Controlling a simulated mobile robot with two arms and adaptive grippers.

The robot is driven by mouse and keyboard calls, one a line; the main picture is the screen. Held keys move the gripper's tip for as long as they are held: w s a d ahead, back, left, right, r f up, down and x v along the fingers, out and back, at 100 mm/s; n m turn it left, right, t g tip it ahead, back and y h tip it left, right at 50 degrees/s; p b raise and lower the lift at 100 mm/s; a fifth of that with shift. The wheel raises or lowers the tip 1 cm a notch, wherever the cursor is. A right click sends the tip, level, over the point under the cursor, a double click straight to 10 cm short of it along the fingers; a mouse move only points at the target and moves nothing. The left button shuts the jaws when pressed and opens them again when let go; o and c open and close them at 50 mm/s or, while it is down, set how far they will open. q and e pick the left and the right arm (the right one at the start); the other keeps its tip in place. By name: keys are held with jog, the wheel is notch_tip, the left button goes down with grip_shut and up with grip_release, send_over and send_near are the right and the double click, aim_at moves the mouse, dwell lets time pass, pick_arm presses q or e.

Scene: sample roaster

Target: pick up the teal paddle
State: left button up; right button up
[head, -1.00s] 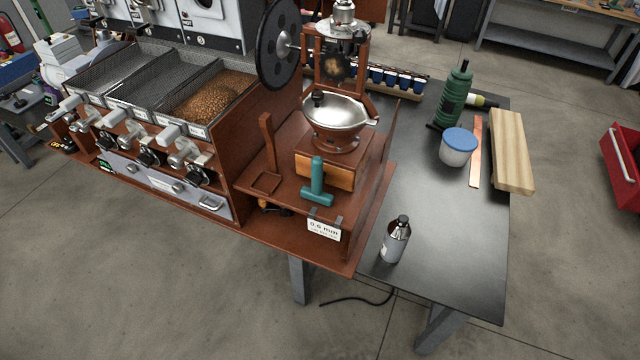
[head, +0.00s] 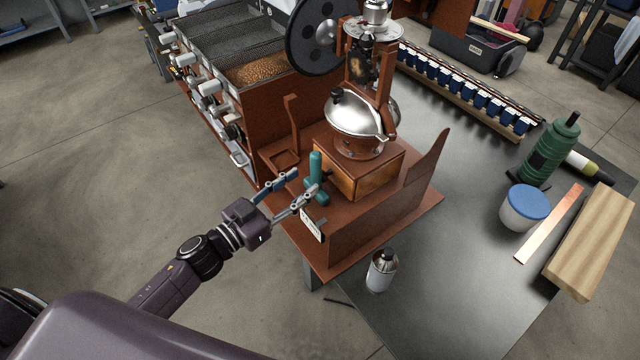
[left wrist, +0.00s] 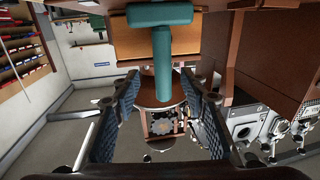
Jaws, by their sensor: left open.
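The teal paddle (head: 316,166) is T-shaped. It stands on the wooden ledge of the grinder housing with its stem up and its crossbar low. My left gripper (head: 302,182) reaches in from the left, open, with its fingertips close beside the paddle. In the left wrist view, which looks upside down, the teal paddle (left wrist: 162,62) has its stem between the two open fingers (left wrist: 163,98), with gaps on both sides. I cannot tell whether a finger touches it. My right gripper is not in view.
Behind the paddle are a wooden drawer (head: 345,184) and a silver bowl (head: 354,115). A wooden scoop-like piece (head: 291,130) stands left of it. A small bottle (head: 382,272) is on the dark table to the right.

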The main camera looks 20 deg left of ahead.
aim_at(312, 172)
pick_arm(q)
jog(key=shift+w+d+r+p, duration=0.1)
jog(key=shift+w+d+p, duration=0.05)
jog(key=shift+w, duration=0.3)
jog(key=shift+w+d+r+p, duration=0.1)
jog(key=shift+w+d+p, duration=0.05)
jog(key=shift+w, duration=0.3)
jog(key=p+x, duration=0.1)
jog(key=x, duration=0.2)
jog(key=shift+w+d+r, duration=0.15)
jog(key=shift+w, duration=0.15)
jog(key=shift+w+d, duration=0.15)
jog(key=shift+w, duration=0.25)
jog(key=c, duration=0.7)
grip_shut()
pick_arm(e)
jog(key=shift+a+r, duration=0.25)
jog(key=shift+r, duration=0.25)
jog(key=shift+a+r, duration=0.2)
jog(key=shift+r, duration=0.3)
